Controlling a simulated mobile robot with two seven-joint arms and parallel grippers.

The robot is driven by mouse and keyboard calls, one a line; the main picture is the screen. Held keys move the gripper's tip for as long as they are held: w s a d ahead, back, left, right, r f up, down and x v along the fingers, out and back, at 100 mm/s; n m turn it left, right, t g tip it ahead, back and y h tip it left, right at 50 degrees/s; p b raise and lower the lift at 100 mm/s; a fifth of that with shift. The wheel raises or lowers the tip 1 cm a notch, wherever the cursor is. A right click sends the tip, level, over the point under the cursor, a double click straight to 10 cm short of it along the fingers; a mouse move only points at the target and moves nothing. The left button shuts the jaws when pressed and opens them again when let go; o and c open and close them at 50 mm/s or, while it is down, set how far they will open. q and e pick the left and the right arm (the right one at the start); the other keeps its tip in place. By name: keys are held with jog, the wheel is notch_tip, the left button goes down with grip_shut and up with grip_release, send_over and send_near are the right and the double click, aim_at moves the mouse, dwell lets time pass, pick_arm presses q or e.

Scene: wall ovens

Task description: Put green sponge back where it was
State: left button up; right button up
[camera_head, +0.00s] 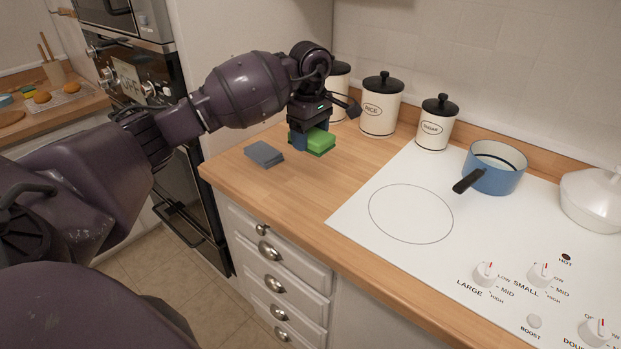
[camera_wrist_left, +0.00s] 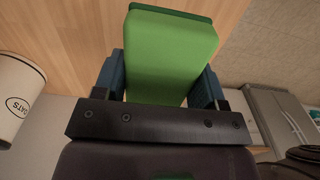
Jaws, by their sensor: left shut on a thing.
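The green sponge (camera_head: 320,142) is between the blue fingers of my left gripper (camera_head: 307,140), above or at the wooden counter near the canisters. In the left wrist view the sponge (camera_wrist_left: 172,50) fills the space between the two blue fingers (camera_wrist_left: 160,85), which are shut on it. A darker green layer shows along its far edge. I cannot tell whether the sponge touches the counter. A grey-blue flat stack, perhaps another sponge or cloth, (camera_head: 264,154) lies on the counter to the left of the gripper. My right gripper is not in view.
Black-lidded white canisters, including rice (camera_head: 381,108) and sugar (camera_head: 437,125), stand along the back wall. A white cooktop (camera_head: 400,250) with a blue pot (camera_head: 497,168) lies to the right. Wall ovens (camera_head: 130,75) stand at the left. The counter (camera_head: 330,180) in front of the gripper is clear.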

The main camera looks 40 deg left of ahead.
pick_arm(q)
send_over(310, 186)
notch_tip(310, 186, down, 7)
jog(key=shift+r, duration=0.1)
jog(key=shift+f, duration=2.7)
jog(key=shift+f+b, duration=0.25)
jog(key=shift+b, duration=0.1)
jog(key=o, duration=1)
jog(key=shift+r, duration=0.1)
jog(key=shift+o, duration=0.2)
